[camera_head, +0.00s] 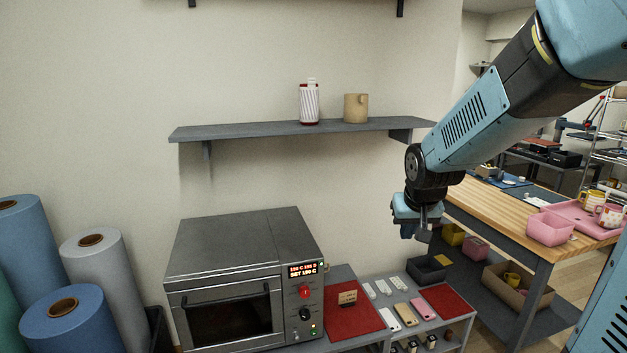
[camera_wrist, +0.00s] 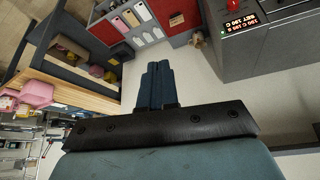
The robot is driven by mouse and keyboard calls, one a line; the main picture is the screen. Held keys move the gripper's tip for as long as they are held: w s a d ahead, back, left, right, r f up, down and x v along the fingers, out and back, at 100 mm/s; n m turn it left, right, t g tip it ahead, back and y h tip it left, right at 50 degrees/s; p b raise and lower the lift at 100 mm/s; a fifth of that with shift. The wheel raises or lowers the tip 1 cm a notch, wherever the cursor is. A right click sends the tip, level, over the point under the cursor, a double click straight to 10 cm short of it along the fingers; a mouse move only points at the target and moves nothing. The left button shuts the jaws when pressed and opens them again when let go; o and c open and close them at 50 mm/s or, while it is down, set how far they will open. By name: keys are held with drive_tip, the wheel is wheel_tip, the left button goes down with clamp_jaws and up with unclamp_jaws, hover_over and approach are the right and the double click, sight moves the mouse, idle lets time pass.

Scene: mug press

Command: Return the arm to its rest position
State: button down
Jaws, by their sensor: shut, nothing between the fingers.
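My blue arm comes in from the upper right in the head view and bends down at a black joint. My gripper (camera_head: 423,232) hangs in the air, pointing down, to the right of the oven (camera_head: 222,255) and in front of the wall. In the wrist view my gripper (camera_wrist: 158,70) shows two blue fingers pressed together with nothing between them. The fingers touch nothing. The oven also shows in the wrist view (camera_wrist: 275,50), upper right, with its red digits.
A wall shelf (camera_head: 260,130) carries a striped container (camera_head: 309,103) and a tan mug (camera_head: 356,108). A low bench with red mats (camera_head: 353,316) stands below. A wooden table (camera_head: 500,212) with a pink bin (camera_head: 549,229) is right. Fabric rolls (camera_head: 95,270) stand left.

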drive_tip(key=s+d+r, duration=0.1)
drive_tip(key=s+r, duration=0.3)
drive_tip(key=s, duration=0.6)
drive_tip(key=s+d+r, duration=0.1)
drive_tip(key=s+r, duration=0.4)
drive_tip(key=s, duration=0.5)
drive_tip(key=shift+s+r, duration=0.2)
